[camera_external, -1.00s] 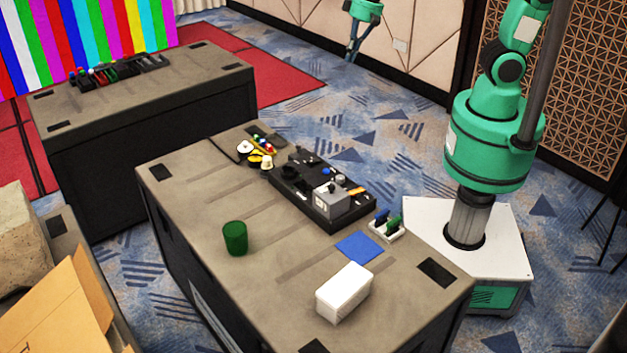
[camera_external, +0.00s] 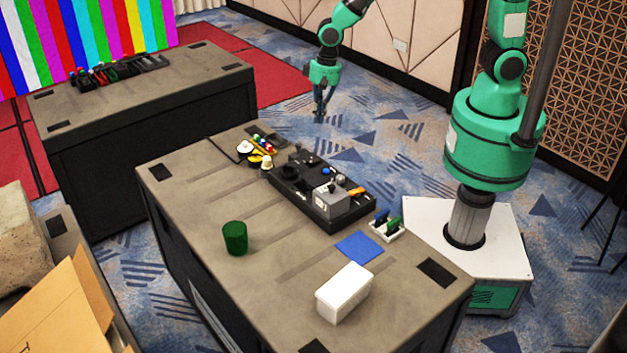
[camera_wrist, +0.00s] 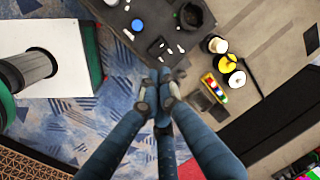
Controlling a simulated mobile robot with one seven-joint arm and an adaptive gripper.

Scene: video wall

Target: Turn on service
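A black control panel (camera_external: 292,197) lies on the near grey-brown table. It carries a grey box (camera_external: 331,201), a round black part, a blue knob (camera_external: 326,171), small switch-like parts and an orange piece (camera_external: 357,191). No service label is readable. The panel also shows at the top of the wrist view (camera_wrist: 120,42), with small white and black levers (camera_wrist: 156,47).
On the near table are white and yellow round pieces (camera_external: 246,147), a green cup (camera_external: 235,238), a white box (camera_external: 344,292), a blue sheet (camera_external: 359,246) and a white holder (camera_external: 387,230). A second table (camera_external: 150,85) stands back left. Air around my gripper is clear.

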